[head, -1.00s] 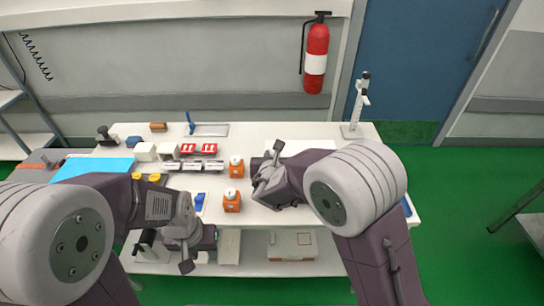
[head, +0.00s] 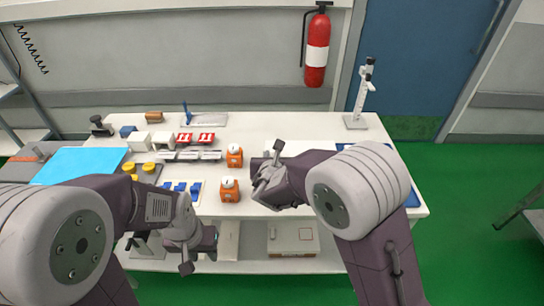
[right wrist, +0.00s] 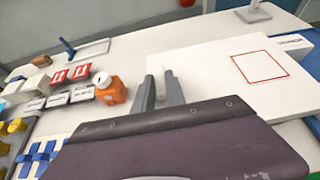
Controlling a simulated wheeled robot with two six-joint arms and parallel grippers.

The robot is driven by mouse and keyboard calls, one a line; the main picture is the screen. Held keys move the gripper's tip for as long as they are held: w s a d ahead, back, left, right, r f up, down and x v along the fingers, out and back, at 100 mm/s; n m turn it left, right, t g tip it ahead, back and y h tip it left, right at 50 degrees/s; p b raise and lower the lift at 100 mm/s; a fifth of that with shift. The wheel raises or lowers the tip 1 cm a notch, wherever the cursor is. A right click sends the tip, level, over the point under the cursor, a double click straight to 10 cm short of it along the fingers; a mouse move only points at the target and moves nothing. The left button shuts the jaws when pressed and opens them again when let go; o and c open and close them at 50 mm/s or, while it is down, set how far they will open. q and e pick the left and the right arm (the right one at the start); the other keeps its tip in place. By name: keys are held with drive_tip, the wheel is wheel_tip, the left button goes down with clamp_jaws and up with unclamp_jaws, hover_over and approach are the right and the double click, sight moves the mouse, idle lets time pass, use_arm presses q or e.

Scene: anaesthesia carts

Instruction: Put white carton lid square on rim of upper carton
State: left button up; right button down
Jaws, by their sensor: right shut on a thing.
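In the head view a strip of white (head: 312,147) shows behind my right arm.
Two orange boxes (head: 230,189) stand left of my right gripper. White boxes (head: 163,140), red-marked packs (head: 206,137) and a blue mat (head: 80,166) are further left. A stand (head: 357,100) rises at the back right. A carton (head: 292,237) sits on the lower shelf.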

drive_tip(key=shift+f+b, duration=0.2)
drive_tip(key=shift+b, duration=0.15)
drive_tip(key=c, duration=1.3)
unclamp_jaws()
drive_tip(key=v, duration=0.9)
drive_tip(key=shift+p, duration=0.4)
